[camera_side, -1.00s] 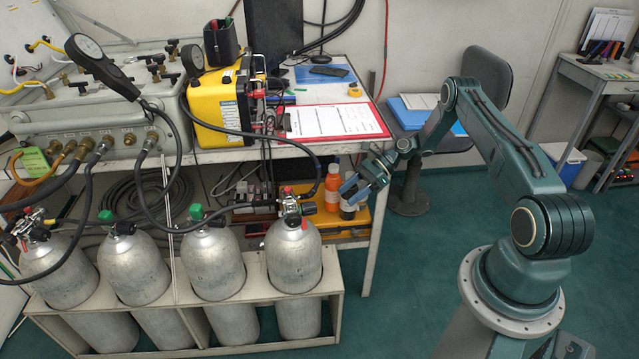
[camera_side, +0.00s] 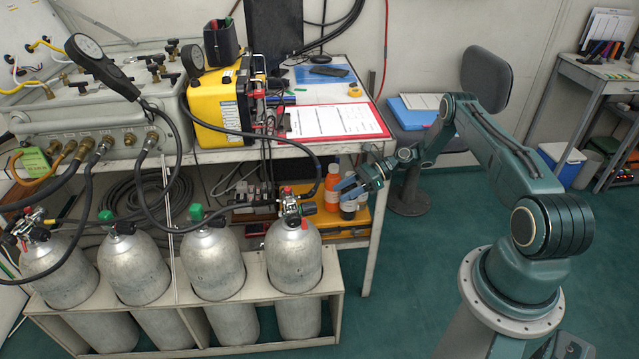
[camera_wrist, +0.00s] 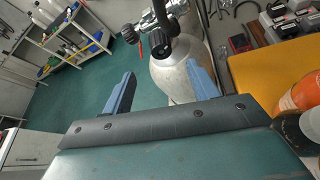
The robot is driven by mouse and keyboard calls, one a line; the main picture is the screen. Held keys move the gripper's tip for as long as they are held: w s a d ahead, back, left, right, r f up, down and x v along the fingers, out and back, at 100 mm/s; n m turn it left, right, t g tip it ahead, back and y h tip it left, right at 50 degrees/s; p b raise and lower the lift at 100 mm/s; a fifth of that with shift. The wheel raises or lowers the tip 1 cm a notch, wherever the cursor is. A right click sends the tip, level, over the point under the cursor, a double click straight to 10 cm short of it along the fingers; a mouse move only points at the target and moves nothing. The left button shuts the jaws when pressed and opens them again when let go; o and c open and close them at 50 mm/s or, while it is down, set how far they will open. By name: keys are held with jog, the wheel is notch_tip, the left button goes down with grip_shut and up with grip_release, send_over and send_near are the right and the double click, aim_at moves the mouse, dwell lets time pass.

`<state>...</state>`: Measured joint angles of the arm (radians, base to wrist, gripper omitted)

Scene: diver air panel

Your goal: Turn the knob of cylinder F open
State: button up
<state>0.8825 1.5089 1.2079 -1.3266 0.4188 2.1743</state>
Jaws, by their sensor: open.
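Several silver cylinders stand in a rack. No letter F is readable on any of them. The rightmost cylinder (camera_side: 294,262) is nearest my gripper and carries a valve with a hose fitting and a red tag. A dark knob (camera_side: 309,208) sticks out on the right of its valve. In the wrist view, this cylinder (camera_wrist: 172,78) stands beyond my fingers, with a dark knob (camera_wrist: 130,34) left of the valve. My gripper (camera_side: 346,187) is open and empty, right of the valve and apart from it. Its blue fingers also show in the wrist view (camera_wrist: 160,72).
The bench (camera_side: 345,148) is above and behind. A black hose (camera_side: 318,172) loops to the rightmost valve. Green floor (camera_side: 405,290) is clear between rack and arm base.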

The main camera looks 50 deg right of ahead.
aim_at(313, 208)
jog(key=x, duration=1.1)
jog(key=shift+r, duration=0.1)
jog(key=c, duration=1)
